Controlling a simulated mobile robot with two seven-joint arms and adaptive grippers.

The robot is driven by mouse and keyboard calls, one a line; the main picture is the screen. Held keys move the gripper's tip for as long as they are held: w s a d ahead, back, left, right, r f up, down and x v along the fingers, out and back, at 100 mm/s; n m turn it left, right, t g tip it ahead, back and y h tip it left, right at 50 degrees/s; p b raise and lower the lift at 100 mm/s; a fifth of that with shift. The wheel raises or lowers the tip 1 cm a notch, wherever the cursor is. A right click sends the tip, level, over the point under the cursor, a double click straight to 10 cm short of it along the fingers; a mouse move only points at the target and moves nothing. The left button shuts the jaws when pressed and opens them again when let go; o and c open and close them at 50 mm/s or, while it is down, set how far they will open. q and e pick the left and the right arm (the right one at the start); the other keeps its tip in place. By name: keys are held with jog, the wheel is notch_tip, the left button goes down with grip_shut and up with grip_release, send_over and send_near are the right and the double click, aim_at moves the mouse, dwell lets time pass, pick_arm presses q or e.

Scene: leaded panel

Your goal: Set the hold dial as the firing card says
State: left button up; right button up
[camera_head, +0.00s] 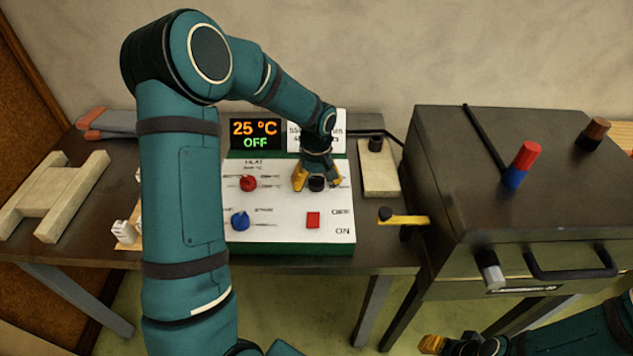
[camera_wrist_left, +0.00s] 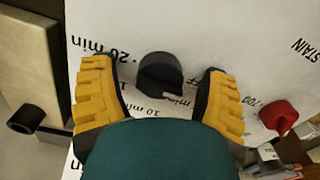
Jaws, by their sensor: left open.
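The hold dial, a black knob (camera_head: 317,184), sits on the white face of the control box (camera_head: 280,235). In the left wrist view the knob (camera_wrist_left: 158,72) stands between my left gripper's yellow fingers, with "20 min" and "10 min" printed near it. My left gripper (camera_head: 317,178) is open around the knob, with a gap on both sides in the wrist view (camera_wrist_left: 158,80). The knob's exact setting is unclear. A white area with black print (camera_head: 300,133), perhaps the firing card, is partly hidden by my arm. My right gripper (camera_head: 433,344) shows only partly at the lower right.
The display (camera_head: 255,134) reads 25 °C and OFF. A red knob (camera_head: 248,183), a blue knob (camera_head: 240,220) and a red switch (camera_head: 313,219) share the panel. A dark kiln (camera_head: 530,205) stands right, with a yellow lever (camera_head: 405,219) beside it. Pale blocks (camera_head: 50,190) lie left.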

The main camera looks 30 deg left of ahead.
pick_arm(q)
jog(key=shift+c, duration=0.2)
jog(key=c, duration=1.2)
jog(key=m+p, duration=0.1)
jog(key=m, duration=0.3)
jog(key=shift+m, duration=0.3)
jog(key=shift+m+p, duration=0.35)
jog(key=shift+m, duration=1.65)
jog(key=o, duration=1.2)
jog(key=shift+o, duration=0.2)
